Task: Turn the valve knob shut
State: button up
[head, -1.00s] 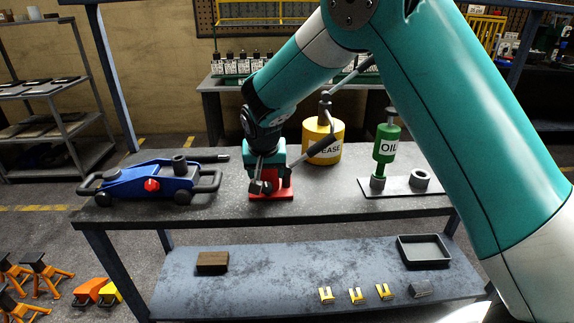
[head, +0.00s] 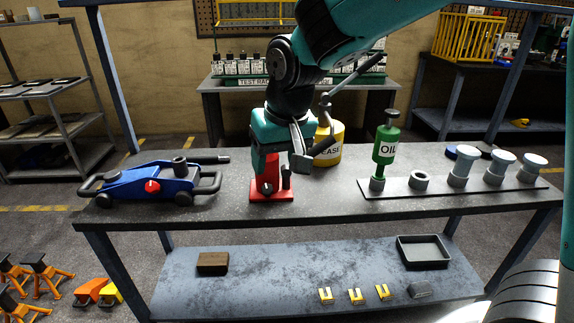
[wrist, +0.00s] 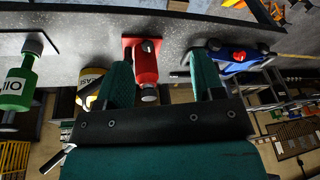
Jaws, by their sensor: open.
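A red bottle jack (head: 270,175) stands upright on its red base on the bench, with a dark round knob (head: 267,188) low on its front. It also shows in the wrist view (wrist: 145,66), with the knob (wrist: 148,46) near its base. A blue trolley jack (head: 150,182) to the left carries a red knob (head: 152,186) on its side; this knob also shows in the wrist view (wrist: 239,56). My gripper (head: 285,150) is over the bottle jack and hides its upper part. In the wrist view my gripper (wrist: 161,65) is open, the bottle jack showing between its fingers.
A yellow grease can (head: 327,148) with a lever stands close behind on the right. A green oil bottle (head: 386,146) and several grey round pieces stand on a plate (head: 400,189) farther right. The bench front between jacks is clear.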

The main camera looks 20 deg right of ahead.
jog(key=shift+n+g+y, duration=0.3)
jog(key=shift+n+y, duration=0.3)
jog(key=shift+n, duration=0.3)
jog(key=s, duration=0.3)
jog(key=s+r, duration=0.1)
jog(key=s, duration=0.1)
jog(key=shift+s+a+r, duration=0.15)
jog(key=shift+s+a, duration=0.05)
jog(key=shift+s, duration=0.2)
jog(key=m+t+h+b, duration=0.2)
jog(key=m+h+b, duration=0.25)
jog(key=b, duration=0.35)
send_near(266, 187)
jog(key=shift+n, duration=0.45)
jog(key=x, duration=1)
jog(key=shift+w+d+f, duration=0.1)
jog(key=shift+d+f, duration=0.05)
jog(key=shift+f, duration=0.1)
